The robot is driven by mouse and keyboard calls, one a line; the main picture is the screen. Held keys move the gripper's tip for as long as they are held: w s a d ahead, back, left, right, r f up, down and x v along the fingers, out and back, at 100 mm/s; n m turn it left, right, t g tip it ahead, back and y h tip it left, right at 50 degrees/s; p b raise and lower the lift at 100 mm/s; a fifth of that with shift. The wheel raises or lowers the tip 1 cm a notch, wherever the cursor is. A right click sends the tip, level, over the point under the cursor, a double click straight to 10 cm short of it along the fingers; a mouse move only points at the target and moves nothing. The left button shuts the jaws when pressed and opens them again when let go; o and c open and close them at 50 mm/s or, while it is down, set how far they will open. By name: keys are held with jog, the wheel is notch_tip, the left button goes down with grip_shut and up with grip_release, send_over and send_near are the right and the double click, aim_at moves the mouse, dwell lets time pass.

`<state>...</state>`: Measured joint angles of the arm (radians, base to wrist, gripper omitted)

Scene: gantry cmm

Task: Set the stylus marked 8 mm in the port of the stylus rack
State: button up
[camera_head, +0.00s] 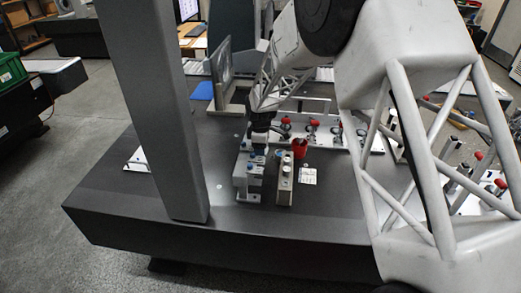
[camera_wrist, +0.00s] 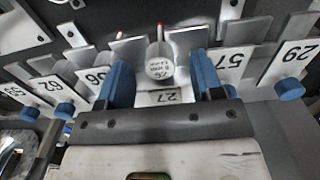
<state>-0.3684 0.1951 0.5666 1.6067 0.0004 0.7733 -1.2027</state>
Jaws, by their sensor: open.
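A grey round stylus body (camera_wrist: 160,66) with printed text that seems to include 8 mm shows in the wrist view. A thin stem with a red tip shows just above it. It stands at the plate marked 27 (camera_wrist: 165,97) in a row of numbered ports, apparently the stylus rack. My gripper (camera_wrist: 161,73) is open, with one blue finger on each side of the stylus; a gap shows on both sides. In the head view my gripper (camera_head: 261,140) is low over the grey rack (camera_head: 248,183), and its fingertips and the stylus are hard to make out.
Ports marked 56 (camera_wrist: 95,78) and 57 (camera_wrist: 237,64) flank the fingers closely. A narrow block with round tops (camera_head: 285,180) and a red cup (camera_head: 300,148) stand to the right. A rail with red-topped parts (camera_head: 335,138) lies behind. The table's front left (camera_head: 130,207) is clear.

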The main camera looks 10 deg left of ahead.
jog(key=shift+r, duration=3.55)
jog(key=shift+d+r, duration=0.15)
jog(key=s+d+r+m+t, duration=0.1)
jog(key=s+d+r+m, duration=0.8)
jog(key=s+d+r, duration=1)
jog(key=s+d+m, duration=0.4)
jog(key=s+d, duration=0.1)
jog(key=s, duration=0.8)
jog(key=s+d+m+t, duration=0.1)
jog(key=s+d+m, duration=0.4)
jog(key=s, duration=0.8)
jog(key=shift+s+t, duration=0.3)
